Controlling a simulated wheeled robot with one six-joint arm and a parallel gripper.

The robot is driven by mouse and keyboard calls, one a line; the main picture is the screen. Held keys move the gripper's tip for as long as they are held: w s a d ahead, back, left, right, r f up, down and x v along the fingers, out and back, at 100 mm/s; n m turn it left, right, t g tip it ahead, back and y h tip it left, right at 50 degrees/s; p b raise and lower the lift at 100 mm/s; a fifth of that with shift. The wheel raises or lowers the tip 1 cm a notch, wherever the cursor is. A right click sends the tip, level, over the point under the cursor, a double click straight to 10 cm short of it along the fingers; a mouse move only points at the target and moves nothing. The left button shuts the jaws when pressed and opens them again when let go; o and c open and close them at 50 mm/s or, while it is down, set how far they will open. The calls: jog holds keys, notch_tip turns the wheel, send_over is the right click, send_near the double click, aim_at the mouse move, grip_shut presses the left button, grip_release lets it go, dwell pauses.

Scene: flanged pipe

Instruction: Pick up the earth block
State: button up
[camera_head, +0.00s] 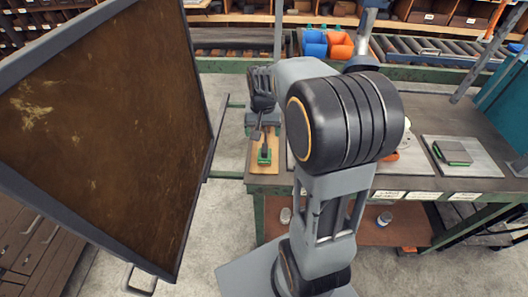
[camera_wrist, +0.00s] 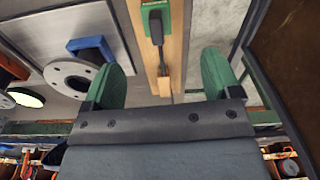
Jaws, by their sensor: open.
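A small green block with a dark grey lever-like part (camera_wrist: 154,24) sits on a narrow wooden board (camera_wrist: 172,50); I take it for the earth block, though no label shows. In the head view the green block (camera_head: 264,156) is at the bench's left end, on the board (camera_head: 259,169). My gripper (camera_wrist: 165,72) is open and empty, its two green-padded fingers apart on either side of the board's line. The block lies beyond the fingertips, between their lines. In the head view my arm hides much of the middle of the bench.
A white flange ring (camera_wrist: 75,76) and a blue piece (camera_wrist: 92,48) lie left of the board in the wrist view. A plate (camera_head: 480,164) bears a flat grey-green piece (camera_head: 453,151). A large brown framed panel (camera_head: 105,130) stands close at left. Blue and orange bins (camera_head: 328,44) are behind.

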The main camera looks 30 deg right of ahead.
aim_at(265, 147)
jog(key=w+d+f, duration=0.1)
jog(key=w+d+f+m, duration=0.1)
jog(key=shift+f+g+p, duration=0.3)
notch_tip(265, 147, down, 6)
jog(key=shift+f, duration=0.25)
jog(key=shift+w+a+f+p, duration=0.1)
jog(key=shift+f+p, duration=0.9)
jog(key=shift+f, duration=2)
jog(key=c, duration=1)
jog(key=shift+r, duration=0.1)
